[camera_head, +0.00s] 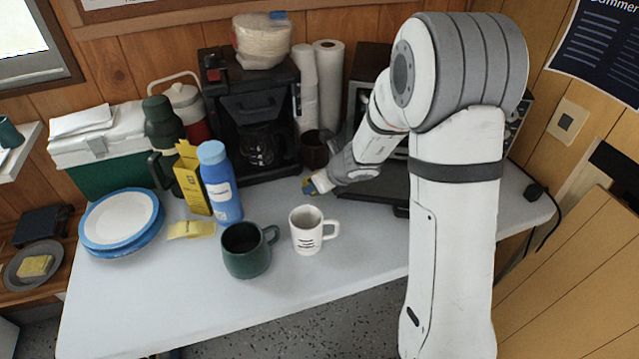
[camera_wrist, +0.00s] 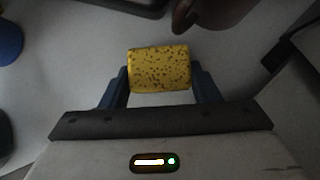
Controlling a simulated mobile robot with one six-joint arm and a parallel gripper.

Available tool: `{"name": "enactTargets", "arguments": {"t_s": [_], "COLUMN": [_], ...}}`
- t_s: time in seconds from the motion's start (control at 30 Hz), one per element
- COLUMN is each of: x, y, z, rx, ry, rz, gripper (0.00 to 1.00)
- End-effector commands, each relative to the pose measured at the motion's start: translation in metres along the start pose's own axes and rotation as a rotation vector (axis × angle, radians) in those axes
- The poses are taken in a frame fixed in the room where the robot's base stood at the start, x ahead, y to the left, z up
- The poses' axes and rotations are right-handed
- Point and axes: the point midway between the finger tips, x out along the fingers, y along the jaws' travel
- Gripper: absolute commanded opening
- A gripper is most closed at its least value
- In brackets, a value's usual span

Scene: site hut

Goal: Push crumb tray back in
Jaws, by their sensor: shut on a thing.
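My gripper (camera_head: 316,184) is low over the table, left of the toaster oven's front. In the wrist view my gripper (camera_wrist: 160,77) is shut on a yellow speckled sponge (camera_wrist: 159,62), one finger on each side. The toaster oven (camera_head: 368,62) stands at the back right, mostly hidden by my arm. A dark flat piece (camera_head: 385,186) sticks out at its front, partly behind my arm; it looks like the crumb tray, but I cannot tell how far out it is.
A white mug (camera_head: 307,232) and dark green mug (camera_head: 244,252) stand in front of my gripper. A brown mug (camera_head: 316,150) stands behind it. A blue bottle (camera_head: 220,185) and coffee maker (camera_head: 250,115) are left. The table's front is clear.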

Motion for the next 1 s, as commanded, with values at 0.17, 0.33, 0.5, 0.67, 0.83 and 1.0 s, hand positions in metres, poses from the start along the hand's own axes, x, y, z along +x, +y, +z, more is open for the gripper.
{"name": "enactTargets", "arguments": {"t_s": [0.17,0.33,0.5,0.67,0.83,1.0], "x": [0.002,0.002,0.002,-0.003,-0.035,-0.074], "y": [0.0,0.0,0.001,0.001,0.0,0.0], "z": [-0.001,-0.001,-0.001,0.003,0.004,0.004], "rx": [-0.001,-0.001,-0.001,-0.001,0.0,-0.001], "ry": [0.0,0.0,0.0,0.0,-0.002,-0.003], "rz": [0.0,0.0,0.001,0.0,-0.002,-0.002], "gripper": [0.65,0.78,0.78,0.78,0.78,0.78]}}
